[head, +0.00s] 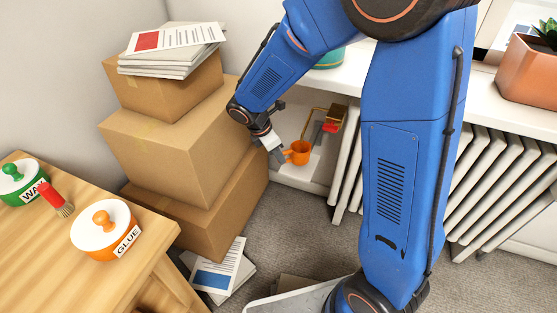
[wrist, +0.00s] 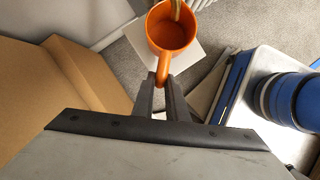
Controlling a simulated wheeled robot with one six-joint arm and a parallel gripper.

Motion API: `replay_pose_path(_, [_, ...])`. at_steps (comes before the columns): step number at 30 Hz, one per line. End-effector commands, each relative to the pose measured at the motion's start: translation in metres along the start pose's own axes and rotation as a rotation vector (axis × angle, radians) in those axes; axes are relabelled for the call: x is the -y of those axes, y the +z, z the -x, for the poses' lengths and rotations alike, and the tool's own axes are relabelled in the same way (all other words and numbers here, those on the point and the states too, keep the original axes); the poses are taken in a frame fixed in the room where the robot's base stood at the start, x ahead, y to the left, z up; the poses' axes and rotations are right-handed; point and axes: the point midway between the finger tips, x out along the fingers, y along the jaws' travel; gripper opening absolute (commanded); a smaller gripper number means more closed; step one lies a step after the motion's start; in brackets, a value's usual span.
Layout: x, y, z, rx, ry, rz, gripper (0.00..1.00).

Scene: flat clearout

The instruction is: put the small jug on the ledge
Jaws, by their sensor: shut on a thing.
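The white ledge (head: 340,82) runs above the radiator, higher than the jug. My arm hides part of it.
Stacked cardboard boxes (head: 165,145) with papers on top stand left of the gripper. A terracotta planter (head: 522,72) and a green object (head: 329,60) are on the ledge. A wooden table (head: 45,240) with lidded pots is at lower left. A white radiator (head: 490,180) stands under the ledge.

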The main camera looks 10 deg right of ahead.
Motion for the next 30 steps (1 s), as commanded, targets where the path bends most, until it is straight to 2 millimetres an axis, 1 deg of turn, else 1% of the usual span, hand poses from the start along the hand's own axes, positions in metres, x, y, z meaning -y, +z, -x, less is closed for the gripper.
replay_pose_path(1, [0.000,-0.003,-0.008,0.000,-0.002,0.003,0.00])
replay_pose_path(3, [0.000,-0.007,-0.016,0.001,-0.002,0.003,0.00])
replay_pose_path(5, [0.000,-0.008,-0.020,0.000,0.000,0.001,0.00])
replay_pose_path(16, [0.000,-0.010,-0.023,0.000,0.000,0.001,0.00])
replay_pose_path(17, [0.000,-0.010,-0.023,0.000,0.001,0.001,0.17])
replay_pose_path(18, [0.000,-0.010,-0.023,0.000,0.001,0.001,0.27])
replay_pose_path(19, [0.000,-0.010,-0.023,0.000,0.001,0.001,0.31])
replay_pose_path(27, [0.000,-0.010,-0.022,0.000,0.001,0.001,0.31])
replay_pose_path(30, [0.000,-0.009,-0.019,0.000,0.002,0.000,0.31])
